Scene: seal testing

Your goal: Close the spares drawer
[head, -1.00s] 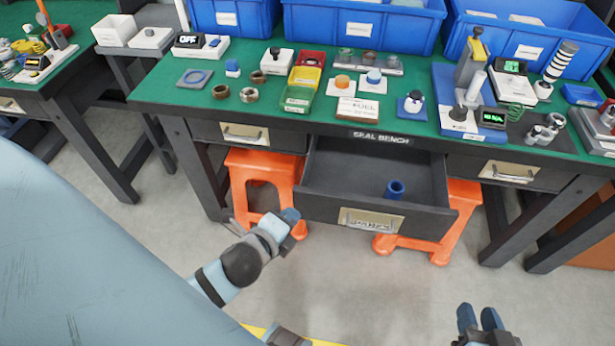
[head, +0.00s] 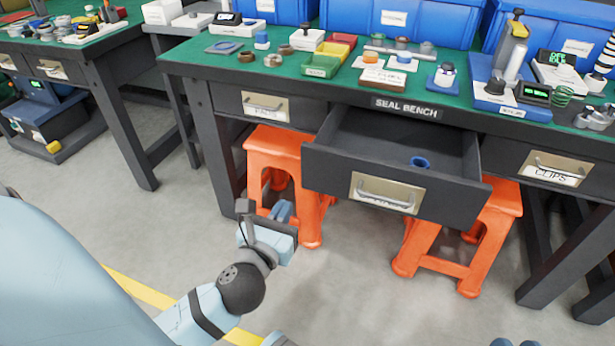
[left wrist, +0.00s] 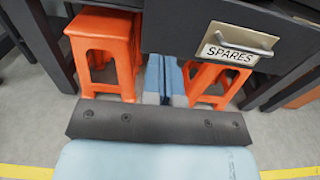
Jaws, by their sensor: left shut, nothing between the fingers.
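The spares drawer (head: 320,175) hangs pulled out of the middle of the seal bench, and a blue ring-like part (head: 419,162) lies inside it. Its front carries a metal handle and label plate (head: 387,193); the SPARES label (left wrist: 232,52) reads clearly in the left wrist view. My left gripper (head: 282,212) is in front of and below the drawer's left end, apart from it. Its fingers (left wrist: 165,80) are shut together and empty, left of the handle. My right gripper (head: 515,342) shows only as fingertips at the bottom edge, so its opening is unclear.
Orange stools (head: 280,150) and (head: 465,245) stand under the bench, on both sides below the drawer. Closed drawers (head: 265,106) and (head: 553,168) flank it. The green benchtop (head: 215,62) holds blue bins (head: 400,22) and small parts. The floor in front is clear.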

